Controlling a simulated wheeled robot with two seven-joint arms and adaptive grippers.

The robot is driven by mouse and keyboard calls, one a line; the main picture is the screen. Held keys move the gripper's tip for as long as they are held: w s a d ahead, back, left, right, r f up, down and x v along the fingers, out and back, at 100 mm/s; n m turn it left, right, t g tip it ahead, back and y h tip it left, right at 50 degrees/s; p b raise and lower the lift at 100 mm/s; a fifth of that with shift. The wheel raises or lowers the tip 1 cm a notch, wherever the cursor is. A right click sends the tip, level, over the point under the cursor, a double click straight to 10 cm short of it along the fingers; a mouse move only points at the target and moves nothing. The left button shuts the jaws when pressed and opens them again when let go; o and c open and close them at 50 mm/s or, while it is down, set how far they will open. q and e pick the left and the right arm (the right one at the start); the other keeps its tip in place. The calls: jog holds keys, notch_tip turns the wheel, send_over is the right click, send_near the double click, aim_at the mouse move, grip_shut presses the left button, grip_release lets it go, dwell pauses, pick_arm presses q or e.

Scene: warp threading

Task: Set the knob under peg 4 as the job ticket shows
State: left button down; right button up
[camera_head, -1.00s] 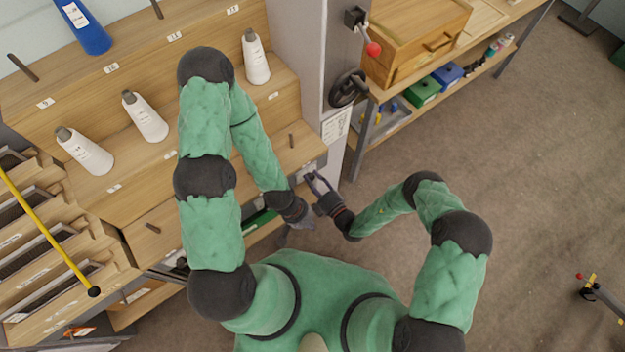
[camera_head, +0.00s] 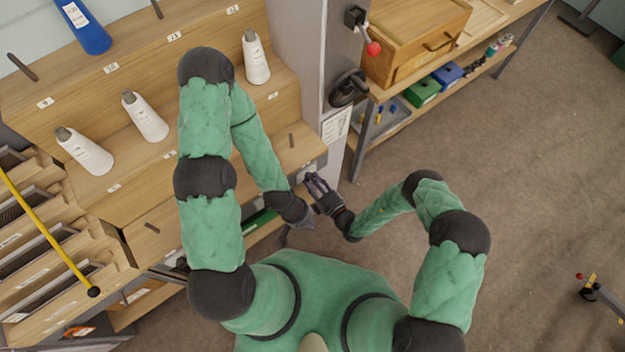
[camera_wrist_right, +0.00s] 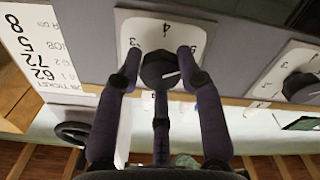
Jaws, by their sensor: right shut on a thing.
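In the right wrist view a round black knob (camera_wrist_right: 160,70) with a white pointer line sits on a white number plate (camera_wrist_right: 130,22). A 4 shows at the top of the plate and a 3 at its left. The job ticket (camera_wrist_right: 40,45) is at the left, partly cut off. My left gripper (camera_head: 288,234) hangs lower; its fingers are unclear.
A second knob (camera_wrist_right: 300,87) on its own plate is at the right in the wrist view. White cones (camera_head: 145,117) stand on the stepped wooden rack. A black handwheel (camera_head: 346,88) and a red-ended lever (camera_head: 373,49) are on the grey post.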

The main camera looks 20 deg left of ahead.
jog(key=shift+w+d+f, duration=0.1)
jog(key=shift+w+f, duration=0.05)
jog(key=o, duration=1.1)
jog(key=shift+o, duration=0.2)
jog(key=v, duration=1.2)
